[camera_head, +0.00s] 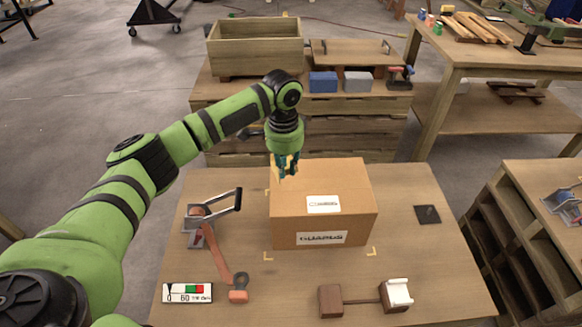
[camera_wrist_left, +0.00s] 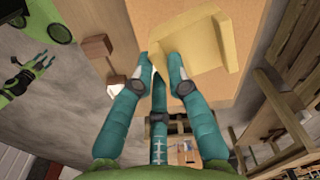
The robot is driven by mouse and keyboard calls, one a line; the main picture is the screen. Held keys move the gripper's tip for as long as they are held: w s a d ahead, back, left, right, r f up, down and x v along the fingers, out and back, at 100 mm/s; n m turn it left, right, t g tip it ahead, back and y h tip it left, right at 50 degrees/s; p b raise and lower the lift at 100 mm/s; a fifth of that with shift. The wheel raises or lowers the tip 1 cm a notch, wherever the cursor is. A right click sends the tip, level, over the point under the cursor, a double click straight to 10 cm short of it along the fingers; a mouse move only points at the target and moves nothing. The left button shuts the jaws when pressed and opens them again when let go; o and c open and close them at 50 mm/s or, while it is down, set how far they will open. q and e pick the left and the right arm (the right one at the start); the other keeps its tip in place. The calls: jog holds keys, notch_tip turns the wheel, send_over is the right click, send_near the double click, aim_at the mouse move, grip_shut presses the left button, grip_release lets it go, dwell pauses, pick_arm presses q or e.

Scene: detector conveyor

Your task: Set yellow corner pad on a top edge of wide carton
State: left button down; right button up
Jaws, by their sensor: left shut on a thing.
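The wide carton (camera_head: 323,188) is closed and stands on the table, with white labels on its top and front. My left gripper (camera_head: 285,172) is at the carton's far left top corner, pointing down. In the left wrist view, its teal fingers (camera_wrist_left: 165,62) are shut on the yellow corner pad (camera_wrist_left: 204,45). The pad lies over the carton's tan top (camera_wrist_left: 180,14) near an edge; I cannot tell whether it touches. In the head view the pad is mostly hidden by the gripper. My right gripper (camera_wrist_left: 22,78) shows small at the wrist view's left, its opening unclear.
A grey clamp-like tool (camera_head: 207,220) and an orange-handled tool (camera_head: 217,256) lie left of the carton. A brown-and-white tool (camera_head: 362,299) lies in front and a dark square plate (camera_head: 427,214) to the right. A workbench (camera_head: 250,97) with a wooden box stands behind.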

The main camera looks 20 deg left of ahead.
aim_at(274, 167)
pick_arm(q)
jog(key=a+m, duration=0.1)
jog(key=a+p, duration=0.1)
jog(key=w+a+f+m+p, duration=0.1)
jog(key=shift+m, duration=0.3)
jog(key=shift+w+a+f+m+p, duration=0.1)
jog(key=shift+a+f+m+p, duration=0.3)
jog(key=shift+a, duration=0.1)
jog(key=shift+a+f, duration=0.1)
pick_arm(e)
jog(key=r, duration=0.2)
jog(key=d+r, duration=0.1)
jog(key=shift+d+r, duration=0.1)
jog(key=shift+r, duration=0.25)
jog(key=shift+r, duration=0.15)
pick_arm(q)
notch_tip(274, 167, down, 5)
jog(key=shift+r+b, duration=0.15)
jog(key=shift+b, duration=0.65)
pick_arm(e)
jog(key=shift+f, duration=0.95)
jog(key=shift+a, duration=0.2)
pick_arm(q)
jog(key=shift+f+b, duration=1.35)
jog(key=shift+f, duration=1)
pick_arm(e)
jog(key=shift+f, duration=1.35)
